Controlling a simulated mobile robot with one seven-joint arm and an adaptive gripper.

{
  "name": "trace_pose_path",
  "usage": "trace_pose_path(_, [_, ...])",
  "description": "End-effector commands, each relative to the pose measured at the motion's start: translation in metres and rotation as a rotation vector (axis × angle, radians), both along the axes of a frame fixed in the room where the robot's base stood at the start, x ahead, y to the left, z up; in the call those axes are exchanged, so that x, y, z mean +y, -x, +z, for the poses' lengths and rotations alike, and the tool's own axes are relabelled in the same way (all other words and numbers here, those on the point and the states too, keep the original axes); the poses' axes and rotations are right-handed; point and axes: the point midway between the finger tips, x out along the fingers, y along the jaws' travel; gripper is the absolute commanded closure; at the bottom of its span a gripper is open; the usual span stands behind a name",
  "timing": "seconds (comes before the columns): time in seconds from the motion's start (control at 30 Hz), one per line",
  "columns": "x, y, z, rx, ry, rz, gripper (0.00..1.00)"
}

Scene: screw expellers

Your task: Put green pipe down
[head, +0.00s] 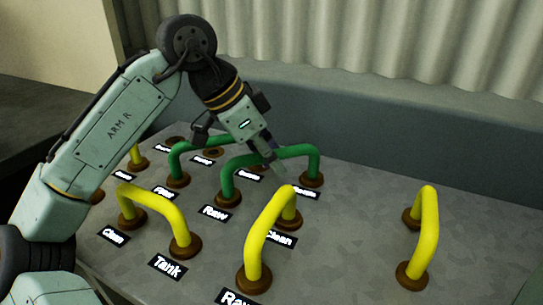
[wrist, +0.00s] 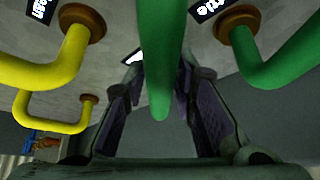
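A green pipe (head: 296,150), a bent handle shape, stands on the grey console. Both of its legs appear to meet brown collars. In the wrist view it runs down the middle (wrist: 160,60) between my fingers. My gripper (head: 273,158) is at the top bar of this pipe, with a fingertip reaching below the bar. In the wrist view my fingertips (wrist: 161,68) lie close against both sides of the pipe and appear shut on it. The exact contact is partly hidden. A second green pipe (head: 184,153) stands behind, to the left, in its own collars.
Yellow pipes stand at the front left (head: 155,205), the front middle (head: 268,228) and the right (head: 428,232). Black labels such as Tank (head: 167,266) lie on the console. A corrugated wall (head: 400,40) rises behind.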

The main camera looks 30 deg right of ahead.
Motion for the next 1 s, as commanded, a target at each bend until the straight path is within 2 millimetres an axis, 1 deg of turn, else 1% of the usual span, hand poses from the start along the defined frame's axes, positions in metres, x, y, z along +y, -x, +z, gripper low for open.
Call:
trace_pose_path(0.03, [0.000,0.000,0.000,0.000,0.000,0.000,0.70])
trace_pose_path(0.13, [0.000,0.000,0.000,0.000,0.000,0.000,0.63])
trace_pose_path(0.4, [0.000,0.000,0.001,0.000,0.000,0.000,0.63])
trace_pose_path(0.53, [0.003,-0.001,0.008,0.000,0.002,0.000,0.63])
trace_pose_path(0.67, [0.012,-0.003,0.027,0.001,0.004,0.000,0.63])
trace_pose_path(0.8, [0.028,-0.007,0.054,-0.001,0.002,0.001,0.63])
trace_pose_path(1.0, [0.046,-0.012,0.087,0.000,0.002,-0.001,0.63])
